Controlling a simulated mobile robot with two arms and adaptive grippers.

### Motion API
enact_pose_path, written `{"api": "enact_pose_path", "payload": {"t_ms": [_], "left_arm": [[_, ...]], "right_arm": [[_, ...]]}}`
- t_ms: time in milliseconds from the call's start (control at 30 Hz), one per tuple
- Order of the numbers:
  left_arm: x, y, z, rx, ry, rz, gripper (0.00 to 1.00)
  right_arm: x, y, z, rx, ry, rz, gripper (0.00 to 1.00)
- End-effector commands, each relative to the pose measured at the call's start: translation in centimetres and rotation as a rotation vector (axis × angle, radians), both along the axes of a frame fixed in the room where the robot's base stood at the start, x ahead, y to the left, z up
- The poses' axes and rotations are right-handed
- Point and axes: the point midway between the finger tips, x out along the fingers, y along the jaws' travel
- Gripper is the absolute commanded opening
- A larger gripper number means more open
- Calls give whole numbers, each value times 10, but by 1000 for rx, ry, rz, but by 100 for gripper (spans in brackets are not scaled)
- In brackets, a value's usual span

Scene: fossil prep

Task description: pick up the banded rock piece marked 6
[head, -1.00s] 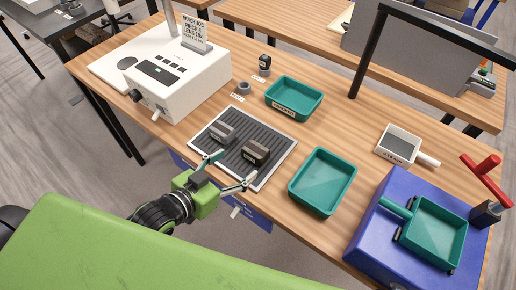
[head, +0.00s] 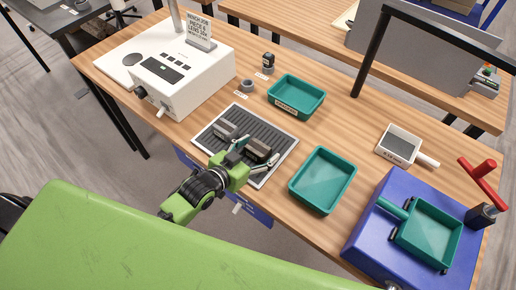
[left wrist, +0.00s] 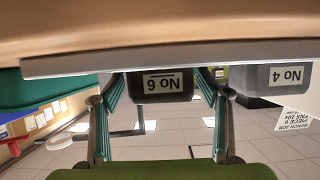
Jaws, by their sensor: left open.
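The banded rock piece marked 6 (head: 259,149) is a dark block with a pale top on the ribbed grey mat (head: 281,143). In the left wrist view, which is upside down, the block (left wrist: 145,94) shows its "No 6" label. My left gripper (head: 257,153) is open, with one finger on each side of this block. The left wrist view shows a small gap beside the fingers, and I cannot tell whether either finger touches. The piece marked 4 (head: 224,130) lies on the mat to the left; its label also shows in the left wrist view (left wrist: 287,76). My right gripper is not in view.
A white instrument (head: 180,80) with a sign (head: 199,33) stands behind left. One teal tray (head: 297,97) is behind the mat and another (head: 322,180) is to its right. A blue box (head: 375,230) carrying a teal tray stands at the right. Bare wood lies between them.

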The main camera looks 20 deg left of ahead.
Motion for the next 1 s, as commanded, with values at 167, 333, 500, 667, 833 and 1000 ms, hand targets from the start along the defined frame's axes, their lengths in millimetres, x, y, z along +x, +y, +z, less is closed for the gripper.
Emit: {"api": "enact_pose_path", "payload": {"t_ms": [167, 333, 500, 667, 833, 1000], "left_arm": [[0, 0, 0, 0, 0, 0, 69], [0, 0, 0, 0, 0, 0, 30], [0, 0, 1, -1, -3, 0, 19], [0, 0, 2, -1, -3, 0, 19], [1, 0, 9, -1, -5, 0, 19], [1, 0, 32, -1, -7, -1, 19]], "right_arm": [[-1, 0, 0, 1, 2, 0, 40], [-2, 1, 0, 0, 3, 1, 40], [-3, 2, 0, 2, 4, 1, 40], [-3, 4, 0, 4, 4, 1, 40], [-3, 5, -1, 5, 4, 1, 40], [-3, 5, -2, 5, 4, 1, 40]]}}
